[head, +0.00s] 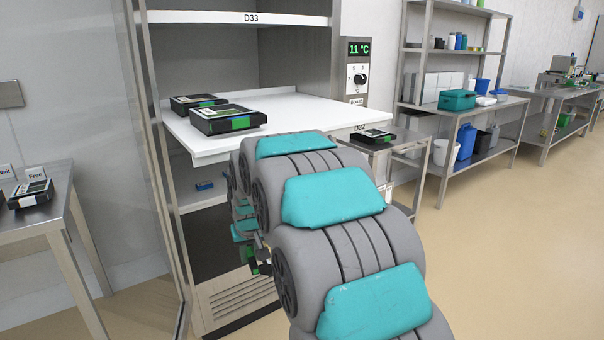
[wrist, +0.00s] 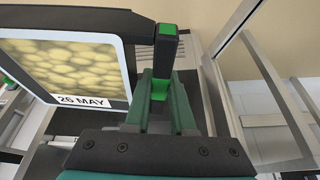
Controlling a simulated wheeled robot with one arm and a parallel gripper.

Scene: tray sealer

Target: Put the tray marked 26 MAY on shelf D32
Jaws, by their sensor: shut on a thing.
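The tray marked 26 MAY (wrist: 70,65) fills the upper left of the wrist view. It has a black rim and a clear window over pale yellow pieces. My gripper (wrist: 162,85) is shut on its black edge. In the head view my arm hides most of the gripper and tray, low in front of the cabinet. Shelf D32 (head: 285,108) is a white shelf slid out of the cabinet, its label at the right front edge. Two black trays, one at the back (head: 195,102) and one nearer (head: 228,119), lie on its left half.
Shelf D33 (head: 220,19) is above, with open space between. A tray (head: 372,136) lies on a small steel table right of the cabinet. Another tray (head: 30,193) lies on the left table (head: 40,218). The right half of D32 looks clear. An open glass door (head: 150,140) stands at left.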

